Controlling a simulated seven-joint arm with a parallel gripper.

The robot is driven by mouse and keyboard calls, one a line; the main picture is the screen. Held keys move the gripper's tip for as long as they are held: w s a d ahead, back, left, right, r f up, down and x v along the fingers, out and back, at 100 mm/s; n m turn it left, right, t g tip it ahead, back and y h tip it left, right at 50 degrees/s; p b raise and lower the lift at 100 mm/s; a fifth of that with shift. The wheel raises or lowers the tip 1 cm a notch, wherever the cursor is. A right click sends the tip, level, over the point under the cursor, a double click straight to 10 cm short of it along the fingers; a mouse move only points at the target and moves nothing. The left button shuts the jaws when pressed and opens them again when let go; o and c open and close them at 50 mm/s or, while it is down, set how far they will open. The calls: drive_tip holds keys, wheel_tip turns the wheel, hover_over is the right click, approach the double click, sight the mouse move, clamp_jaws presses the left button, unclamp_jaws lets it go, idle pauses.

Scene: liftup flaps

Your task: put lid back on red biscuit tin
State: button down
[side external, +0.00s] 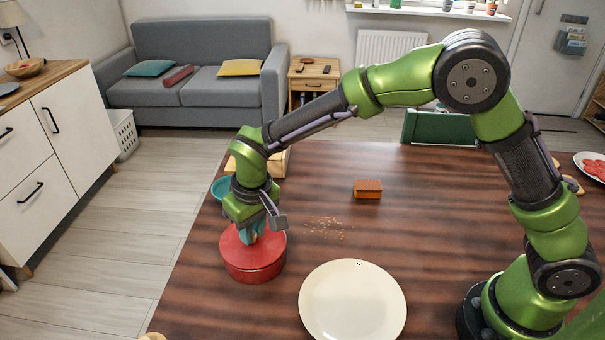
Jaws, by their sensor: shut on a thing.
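The red biscuit tin (254,271) stands on the wooden table near its left edge. Its round red lid (273,241) is at the top of the tin, roughly level and lined up with it. From this view I cannot tell whether the lid is fully seated or just above the rim. My gripper (251,236) points down over the middle of the lid and is shut on it. The grasped part of the lid is hidden by the fingers.
A cream plate (353,303) lies right of the tin. Crumbs (328,226) and a brown-orange block (368,189) lie beyond it. A teal bowl (220,188) and a pale box (279,163) stand behind my gripper. The table's middle right is clear.

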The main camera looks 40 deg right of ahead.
idle(0.4)
drive_tip(key=c, duration=0.9)
unclamp_jaws()
drive_tip(key=shift+o, duration=0.2)
drive_tip(key=o, duration=0.4)
drive_tip(key=shift+r, duration=3.5)
